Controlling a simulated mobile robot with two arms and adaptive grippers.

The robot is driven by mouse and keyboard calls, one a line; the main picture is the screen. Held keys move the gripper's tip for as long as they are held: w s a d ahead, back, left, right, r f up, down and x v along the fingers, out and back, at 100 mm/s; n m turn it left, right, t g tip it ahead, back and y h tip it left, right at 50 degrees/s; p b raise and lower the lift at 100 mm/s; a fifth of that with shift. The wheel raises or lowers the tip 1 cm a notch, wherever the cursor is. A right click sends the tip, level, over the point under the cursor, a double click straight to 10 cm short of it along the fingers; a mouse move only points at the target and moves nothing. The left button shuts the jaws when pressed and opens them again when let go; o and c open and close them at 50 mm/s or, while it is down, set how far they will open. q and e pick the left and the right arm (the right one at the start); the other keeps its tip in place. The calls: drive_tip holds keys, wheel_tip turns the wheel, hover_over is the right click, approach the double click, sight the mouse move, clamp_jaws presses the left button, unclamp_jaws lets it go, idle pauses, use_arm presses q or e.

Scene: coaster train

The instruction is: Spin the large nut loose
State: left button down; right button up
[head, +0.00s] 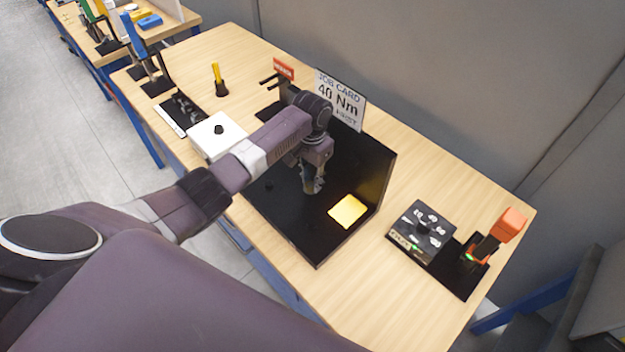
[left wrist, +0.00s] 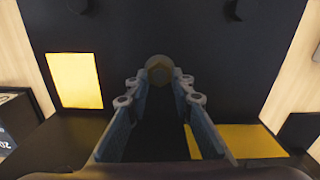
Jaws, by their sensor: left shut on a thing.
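My left gripper (head: 312,186) points down over the black fixture (head: 300,235) in the middle of the bench. In the left wrist view its two fingers reach up the picture, and the left gripper (left wrist: 160,84) is shut on a dull brass-grey rounded piece, which looks like the large nut (left wrist: 158,70). The nut sits between the fingertips against the black surface. In the head view the gripper hides the nut. I cannot tell how far it is threaded. My right gripper is not in view.
A lit yellow square (head: 348,211) lies on the fixture right of the gripper. A job card (head: 340,101) reading 40 Nm stands behind. A white box (head: 216,136) is at left; a dark tray (head: 422,231) and an orange-topped tool (head: 508,224) are at right. Bare wood lies between.

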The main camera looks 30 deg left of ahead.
sight(310, 182)
use_arm(q)
drive_tip(key=n, duration=0.5)
drive_tip(key=shift+a+n, duration=0.15)
drive_tip(key=shift+n, duration=0.15)
drive_tip(key=n, duration=0.4)
drive_tip(key=shift+s+a+n, duration=0.1)
drive_tip(key=shift+a+n, duration=0.05)
drive_tip(key=shift+n, duration=0.25)
drive_tip(key=shift+n, duration=0.3)
drive_tip(key=c, duration=1.7)
unclamp_jaws()
drive_tip(key=shift+r, duration=0.1)
wheel_tip(310, 182, up, 12)
drive_tip(key=shift+f, duration=0.15)
